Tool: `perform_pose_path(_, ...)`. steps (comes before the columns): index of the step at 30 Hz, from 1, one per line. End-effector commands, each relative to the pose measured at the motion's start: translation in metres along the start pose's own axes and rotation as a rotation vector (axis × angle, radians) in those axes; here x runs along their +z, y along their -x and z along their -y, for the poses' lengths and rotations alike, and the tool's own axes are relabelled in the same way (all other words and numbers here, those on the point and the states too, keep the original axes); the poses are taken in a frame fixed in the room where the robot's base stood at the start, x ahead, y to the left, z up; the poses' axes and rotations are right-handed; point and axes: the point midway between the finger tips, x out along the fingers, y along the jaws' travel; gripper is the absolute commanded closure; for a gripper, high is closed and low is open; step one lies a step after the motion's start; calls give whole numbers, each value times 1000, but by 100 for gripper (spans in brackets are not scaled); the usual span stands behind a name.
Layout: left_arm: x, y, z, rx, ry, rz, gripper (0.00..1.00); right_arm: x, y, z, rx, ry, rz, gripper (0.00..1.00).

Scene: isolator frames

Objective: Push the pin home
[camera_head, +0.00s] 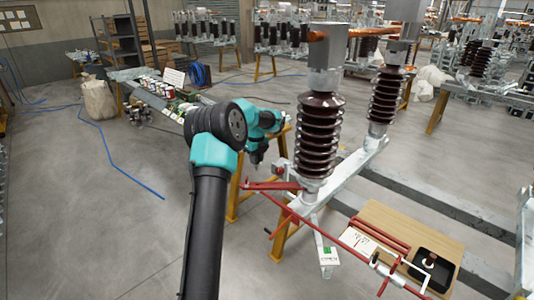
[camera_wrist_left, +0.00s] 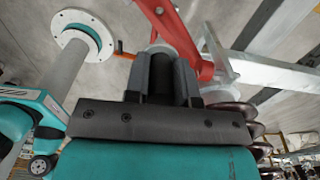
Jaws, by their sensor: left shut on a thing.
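My left gripper (camera_head: 257,160) comes down beside the red lever (camera_head: 272,186) at the foot of the brown insulator (camera_head: 320,135). In the left wrist view, the dark fingers of the left gripper (camera_wrist_left: 163,78) are shut on a small piece, which looks like the pin. It is mostly hidden between the fingers, so I cannot tell how far it sits in its hole. The red lever also shows in the left wrist view (camera_wrist_left: 172,30), just beyond the fingertips. In the head view my forearm and wrist hide part of the gripper. My right gripper is not in view.
A long red rod (camera_head: 310,223) runs from the lever toward the lower right. A wooden board (camera_head: 445,240) there carries a black tray (camera_head: 452,268). A second insulator (camera_head: 386,97) stands behind on the grey steel beam (camera_head: 345,172). Open floor (camera_head: 110,220) lies to the left.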

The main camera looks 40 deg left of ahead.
Motion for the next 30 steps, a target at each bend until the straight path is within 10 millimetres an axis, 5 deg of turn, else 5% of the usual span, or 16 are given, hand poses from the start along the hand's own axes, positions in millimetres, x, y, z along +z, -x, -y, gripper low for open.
perform_pose_path(11, -1, -4, 0, 1, -1, -1, 100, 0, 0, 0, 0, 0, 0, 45)
perform_pose_path(24, -1, -55, 0, 0, -2, -2, 100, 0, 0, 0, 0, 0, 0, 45)
perform_pose_path(30, -1, -62, 1, -2, -2, -1, 100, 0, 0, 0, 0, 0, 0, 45)
